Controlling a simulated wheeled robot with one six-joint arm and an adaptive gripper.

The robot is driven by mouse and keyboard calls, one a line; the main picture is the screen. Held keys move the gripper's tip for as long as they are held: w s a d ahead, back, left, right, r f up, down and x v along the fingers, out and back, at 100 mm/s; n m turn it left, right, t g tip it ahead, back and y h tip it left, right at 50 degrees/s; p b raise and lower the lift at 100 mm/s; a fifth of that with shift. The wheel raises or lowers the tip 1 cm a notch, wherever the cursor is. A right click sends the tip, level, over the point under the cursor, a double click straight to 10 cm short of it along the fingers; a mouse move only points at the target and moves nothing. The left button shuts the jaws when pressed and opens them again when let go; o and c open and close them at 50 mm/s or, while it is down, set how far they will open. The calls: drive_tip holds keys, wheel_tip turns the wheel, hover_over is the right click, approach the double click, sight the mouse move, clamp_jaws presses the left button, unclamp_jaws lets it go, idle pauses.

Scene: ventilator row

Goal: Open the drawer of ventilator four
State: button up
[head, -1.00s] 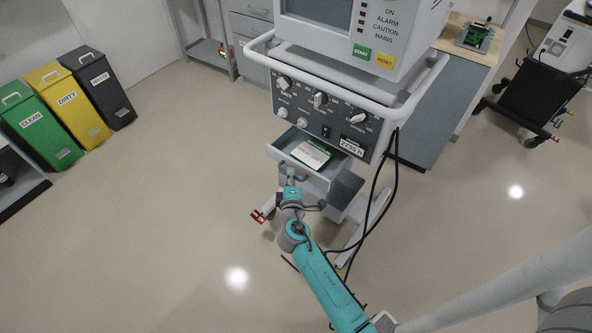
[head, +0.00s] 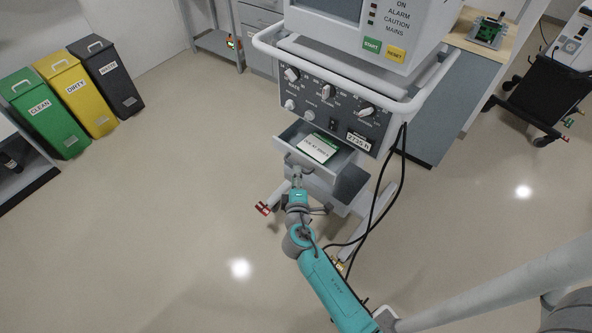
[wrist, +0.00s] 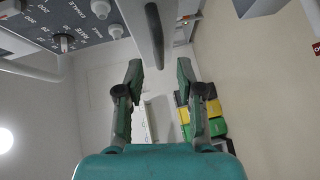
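The ventilator (head: 340,112) stands at the top centre of the head view, its dials and a "2735 H" label facing me. No "four" is readable on it. Its drawer (head: 345,160) is pulled out below the dial panel. A white card with a green edge (head: 318,147) lies in it. My gripper (head: 297,174) is just in front of the drawer front. In the wrist view, its two fingers (wrist: 160,74) are spread with nothing between the tips. A dark bar (wrist: 155,35), apparently the drawer handle, lies just beyond the tips.
Black cables (head: 377,205) hang at the ventilator's right, near my arm. A base leg with a red end (head: 264,208) sticks out at left. Green, yellow and dark bins (head: 75,97) stand far left. A black cart (head: 540,95) is at right. The floor at left is clear.

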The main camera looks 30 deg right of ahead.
drive_tip(key=v, duration=0.8)
drive_tip(key=shift+s+f, duration=0.1)
drive_tip(key=shift+s, duration=0.05)
drive_tip(key=s+a+f+m+y, duration=0.1)
drive_tip(key=s+a+f+y, duration=0.15)
drive_tip(key=s, duration=0.75)
drive_tip(key=s+a+f+m+y, duration=0.1)
drive_tip(key=s+a+y, duration=0.25)
drive_tip(key=s, duration=0.65)
drive_tip(key=s+a+r+m+t+y, duration=0.1)
drive_tip(key=s+a+r+m+y, duration=0.1)
drive_tip(key=s+r+m, duration=0.6)
drive_tip(key=s+r, duration=0.7)
drive_tip(key=shift+s+a+r+y, duration=0.15)
drive_tip(key=shift+s+a+y, duration=0.05)
drive_tip(key=shift+y, duration=0.2)
